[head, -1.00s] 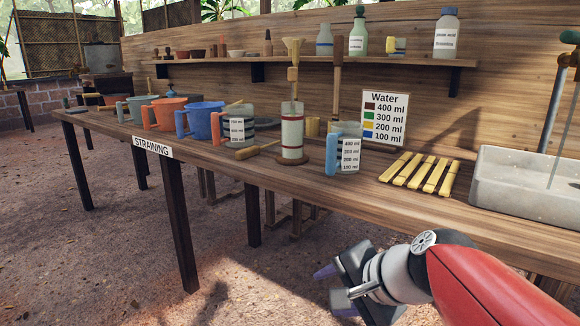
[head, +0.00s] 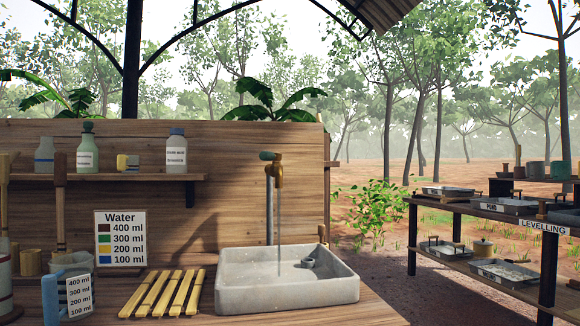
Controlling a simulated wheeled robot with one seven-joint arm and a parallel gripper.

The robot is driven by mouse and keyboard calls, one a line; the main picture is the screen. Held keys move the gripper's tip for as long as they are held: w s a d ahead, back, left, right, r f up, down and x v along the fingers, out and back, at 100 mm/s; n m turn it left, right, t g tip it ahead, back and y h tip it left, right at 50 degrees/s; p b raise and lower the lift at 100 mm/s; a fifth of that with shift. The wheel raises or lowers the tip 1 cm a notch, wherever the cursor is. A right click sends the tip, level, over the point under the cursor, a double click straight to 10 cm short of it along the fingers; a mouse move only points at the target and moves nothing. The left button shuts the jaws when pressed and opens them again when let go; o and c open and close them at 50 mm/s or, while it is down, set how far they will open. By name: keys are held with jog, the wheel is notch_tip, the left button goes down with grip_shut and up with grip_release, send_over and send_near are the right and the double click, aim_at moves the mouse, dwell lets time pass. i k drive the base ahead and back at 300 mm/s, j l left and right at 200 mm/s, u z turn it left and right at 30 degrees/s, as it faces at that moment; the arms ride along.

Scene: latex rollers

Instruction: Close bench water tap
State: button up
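The bench water tap (head: 276,173) stands at the back of a grey stone sink (head: 232,292), in the middle of the head view. It has a grey upright pipe (head: 269,215), a brass-coloured body and a green handle (head: 269,156) on top, pointing left. A thin stream of water (head: 279,235) runs from the spout down into the sink. A small grey object (head: 308,263) lies in the basin. My gripper is outside the view, so its state and its place relative to the tap are hidden.
Yellow wooden strips (head: 167,296) lie left of the sink, near a blue-handled measuring jug (head: 77,298) and the Water sign (head: 121,238). A shelf (head: 225,177) with bottles hangs on the wooden back wall. A LEVELLING rack (head: 470,207) stands at right, with open ground between.

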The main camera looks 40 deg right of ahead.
aim_at(263, 155)
jog(key=z, duration=0.8)
jog(key=k+l, duration=0.05)
